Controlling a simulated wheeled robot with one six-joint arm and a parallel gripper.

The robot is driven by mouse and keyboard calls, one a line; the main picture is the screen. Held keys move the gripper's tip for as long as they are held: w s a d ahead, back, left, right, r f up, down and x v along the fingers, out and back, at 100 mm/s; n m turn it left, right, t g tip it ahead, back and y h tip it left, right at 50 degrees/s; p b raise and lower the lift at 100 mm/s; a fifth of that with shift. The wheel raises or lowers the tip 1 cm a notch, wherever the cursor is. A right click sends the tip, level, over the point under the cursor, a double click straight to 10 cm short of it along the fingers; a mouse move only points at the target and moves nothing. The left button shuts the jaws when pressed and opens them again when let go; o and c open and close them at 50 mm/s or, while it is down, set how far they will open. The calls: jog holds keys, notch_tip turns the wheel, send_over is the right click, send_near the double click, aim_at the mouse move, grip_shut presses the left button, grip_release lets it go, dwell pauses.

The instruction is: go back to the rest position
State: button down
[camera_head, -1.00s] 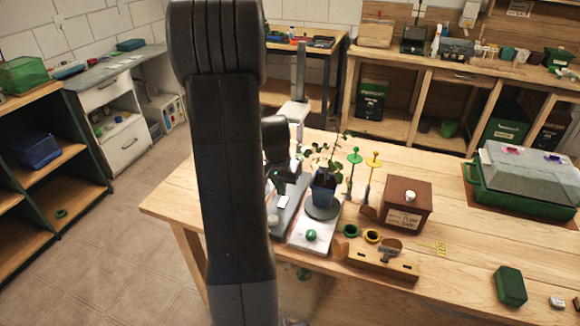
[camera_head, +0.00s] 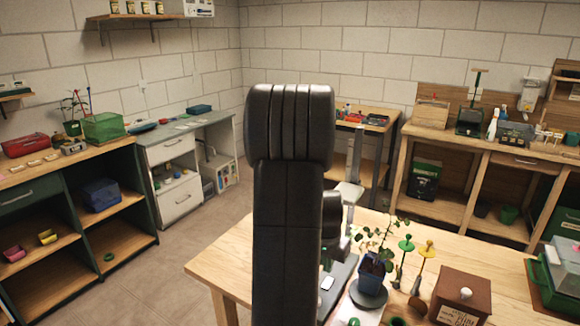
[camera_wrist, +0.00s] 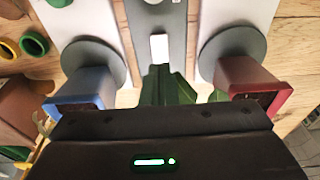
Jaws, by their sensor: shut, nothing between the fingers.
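My arm stands upright in the middle of the head view and hides my gripper there. In the wrist view my gripper (camera_wrist: 163,74) points at the bench with its dark green fingers together and nothing between them. A blue pot (camera_wrist: 82,92) is to its left and a dark red pot (camera_wrist: 252,86) to its right, each on a grey round plate. The fingers appear apart from both pots. In the head view the blue pot (camera_head: 372,267) holds a leafy plant, just right of my arm.
The wooden bench (camera_head: 228,268) also carries green and yellow stakes (camera_head: 420,265), a brown box (camera_head: 462,297) and a green case (camera_head: 548,290). Shelves (camera_head: 125,265) stand at the left. Open floor (camera_head: 185,250) lies between shelves and bench.

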notch_tip(320, 180, down, 6)
jog(key=b, duration=0.3)
jog(key=shift+r, duration=0.3)
jog(key=shift+r, duration=0.1)
